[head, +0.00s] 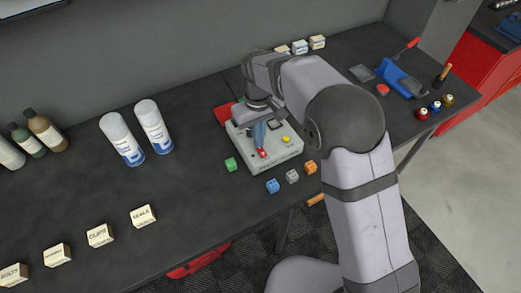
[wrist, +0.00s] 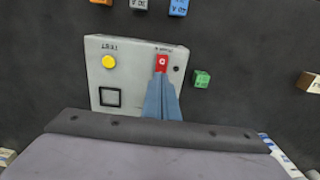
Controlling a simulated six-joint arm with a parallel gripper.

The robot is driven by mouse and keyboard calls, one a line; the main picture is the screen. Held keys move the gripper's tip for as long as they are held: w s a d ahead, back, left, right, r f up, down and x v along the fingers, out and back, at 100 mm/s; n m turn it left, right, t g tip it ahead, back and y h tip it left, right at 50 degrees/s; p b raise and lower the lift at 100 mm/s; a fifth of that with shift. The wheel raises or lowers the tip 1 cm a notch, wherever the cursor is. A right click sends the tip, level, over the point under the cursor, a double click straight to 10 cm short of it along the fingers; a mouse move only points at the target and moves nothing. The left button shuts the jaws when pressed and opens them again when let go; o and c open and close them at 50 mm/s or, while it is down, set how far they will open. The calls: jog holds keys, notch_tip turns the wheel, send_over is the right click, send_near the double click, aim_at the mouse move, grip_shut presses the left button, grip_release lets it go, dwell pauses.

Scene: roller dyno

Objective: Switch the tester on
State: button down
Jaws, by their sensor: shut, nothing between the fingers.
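The tester is a light grey box (head: 280,150) on the dark bench in the head view; it also shows in the wrist view (wrist: 130,48). On its panel are a red switch (wrist: 162,63), a round yellow button (wrist: 109,62) and a dark-framed square (wrist: 110,97). The red switch also shows in the head view (head: 263,154). My gripper (wrist: 162,78) is shut and empty, its blue-grey fingertips right at the red switch. The fingertips hide the switch's near edge. I cannot tell whether they touch it. In the head view my gripper (head: 260,145) points down over the panel.
Green (head: 231,164), blue (head: 272,186), grey (head: 292,176) and orange (head: 311,167) blocks lie close around the tester. Two spray cans (head: 121,138) stand to the left. Labelled boxes (head: 143,216) line the front left. The bench between is clear.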

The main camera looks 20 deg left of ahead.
jog(key=shift+f, duration=0.55)
dwell(0.4)
notch_tip(320, 180, up, 7)
jog(key=p, duration=0.5)
jog(key=shift+p, duration=0.3)
dwell(0.4)
jog(key=s+d+m+b, duration=0.2)
jog(key=s+d+m, duration=0.15)
jog(key=d, duration=1.35)
jog(key=s+d+f+m, duration=0.1)
jog(key=s+d+m, duration=0.1)
jog(key=s+d, duration=0.4)
jog(key=s+d+f+m+b, duration=0.1)
jog(key=s+d+f+m, duration=0.1)
jog(key=s+d, duration=0.5)
jog(key=shift+s+d+f+m, duration=0.2)
jog(key=shift+s+m, duration=0.1)
jog(key=shift+m, duration=0.45)
